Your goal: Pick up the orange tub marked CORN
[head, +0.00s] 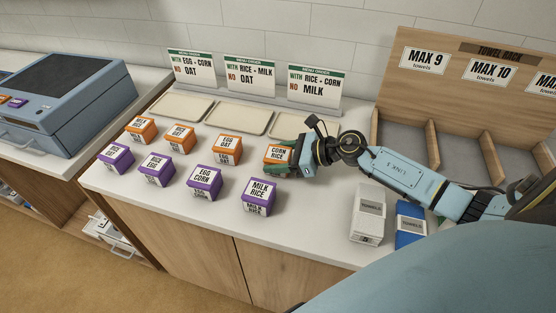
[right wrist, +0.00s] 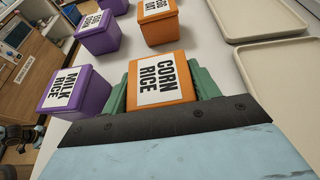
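The orange tub marked CORN RICE (head: 276,155) stands at the right end of the orange row on the white counter. In the right wrist view the same tub (right wrist: 160,78) sits between the green fingers of my right gripper (head: 282,160), which press close on both sides with no clear gap. The gripper looks shut on it. I cannot tell whether the tub is clear of the counter; its lower part is partly hidden by a finger. My left gripper is not in view.
Other orange tubs, like the OAT one (head: 228,150), stand to its left. A purple MILK RICE tub (head: 259,196) and other purple tubs are in front. Beige trays (head: 240,118) lie behind. A white towel box (head: 368,214) and a blue one (head: 410,226) stand right.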

